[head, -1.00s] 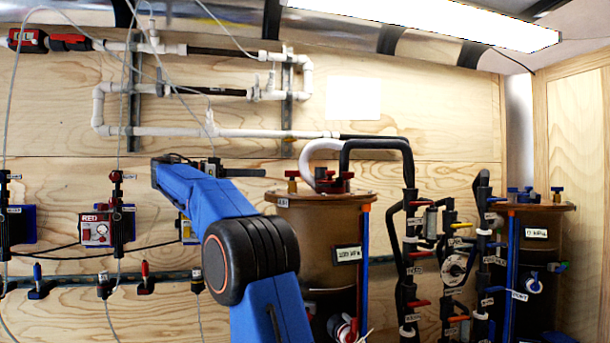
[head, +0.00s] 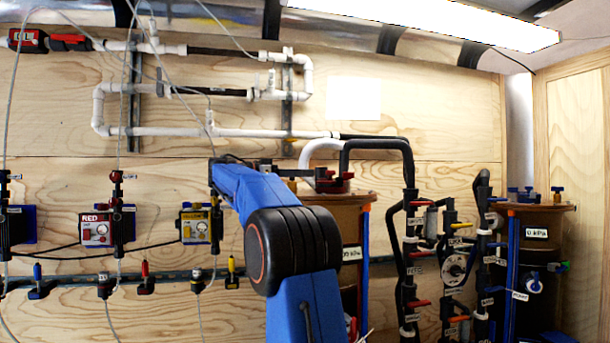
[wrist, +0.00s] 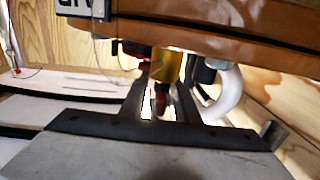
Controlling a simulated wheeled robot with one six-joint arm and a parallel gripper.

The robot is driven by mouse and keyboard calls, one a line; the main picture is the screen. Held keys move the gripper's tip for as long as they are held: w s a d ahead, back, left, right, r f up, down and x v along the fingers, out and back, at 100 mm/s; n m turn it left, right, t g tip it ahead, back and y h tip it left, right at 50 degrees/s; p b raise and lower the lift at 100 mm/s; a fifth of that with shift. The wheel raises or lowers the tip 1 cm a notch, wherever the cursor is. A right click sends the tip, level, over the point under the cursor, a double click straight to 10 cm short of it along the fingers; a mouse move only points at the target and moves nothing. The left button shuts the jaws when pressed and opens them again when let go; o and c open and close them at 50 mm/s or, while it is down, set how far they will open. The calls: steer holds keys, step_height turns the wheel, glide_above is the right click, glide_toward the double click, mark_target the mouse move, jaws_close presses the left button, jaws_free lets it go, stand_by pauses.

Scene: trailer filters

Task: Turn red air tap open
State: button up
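A brown tank (head: 345,215) stands right of centre in the head view, with red fittings (head: 333,183) on its lid. My gripper (head: 287,172) is at the left edge of that lid, with its tips small and partly hidden. In the wrist view my gripper (wrist: 162,108) has its two fingers apart. A small red tap part (wrist: 161,90) shows in the gap between them, below a yellow fitting (wrist: 167,66). I cannot tell whether the fingers touch it. Another tap with a red handle (head: 145,270) sits on the wall rail at the left.
A white curved pipe (wrist: 225,95) is close to the right finger in the wrist view. Black pipes (head: 409,230) with several small taps stand right of the tank. Red (head: 97,230) and yellow (head: 194,226) labelled wall units are on the left. The wall above my arm carries white pipes (head: 230,132).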

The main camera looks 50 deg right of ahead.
steer(key=shift+s+d, duration=0.25)
steer(key=shift+d, duration=0.3)
jaws_close()
